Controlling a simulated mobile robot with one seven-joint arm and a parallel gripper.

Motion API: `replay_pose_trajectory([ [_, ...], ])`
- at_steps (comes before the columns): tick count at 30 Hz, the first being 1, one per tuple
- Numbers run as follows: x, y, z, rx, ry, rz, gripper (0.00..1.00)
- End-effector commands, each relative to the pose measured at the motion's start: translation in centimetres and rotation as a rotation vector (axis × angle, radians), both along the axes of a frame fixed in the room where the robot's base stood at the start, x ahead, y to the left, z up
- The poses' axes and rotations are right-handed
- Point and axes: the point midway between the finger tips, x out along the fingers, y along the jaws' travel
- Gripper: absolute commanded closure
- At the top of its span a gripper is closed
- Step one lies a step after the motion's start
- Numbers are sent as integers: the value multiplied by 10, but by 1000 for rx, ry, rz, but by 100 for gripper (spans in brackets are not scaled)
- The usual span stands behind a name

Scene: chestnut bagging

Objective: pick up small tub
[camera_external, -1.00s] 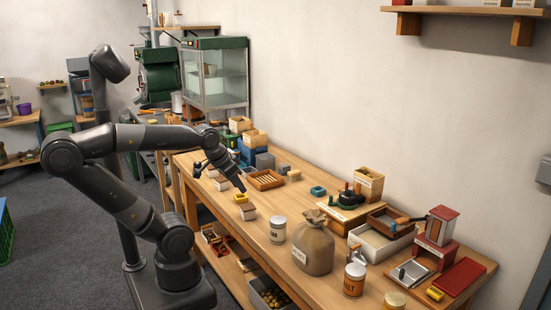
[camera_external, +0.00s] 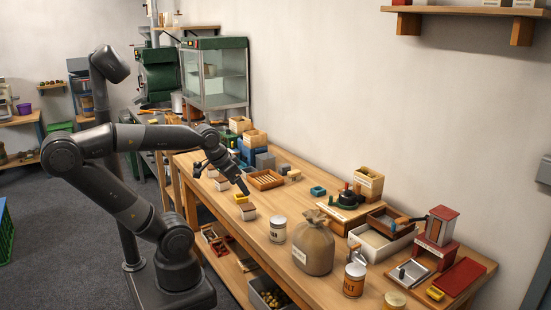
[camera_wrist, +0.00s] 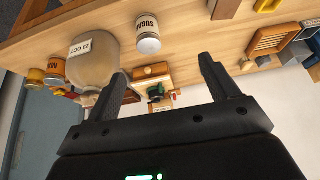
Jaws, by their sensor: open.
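The workbench (camera_external: 300,194) also holds a sugar can (camera_external: 278,230), a tied sack (camera_external: 313,250), a second can (camera_external: 354,281), a slatted wooden tray (camera_external: 266,180) and a red-framed device (camera_external: 437,232) at the right. Bare wood lies between the slatted tray and the sugar can.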

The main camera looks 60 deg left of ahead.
Motion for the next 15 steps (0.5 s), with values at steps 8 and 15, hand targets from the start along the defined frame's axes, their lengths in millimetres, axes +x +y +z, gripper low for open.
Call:
replay_pose_trajectory([
  [8, 6, 4, -2, 9, 19, -1, 20],
  [15, 42, 34, -18, 51, 142, -33, 20],
])
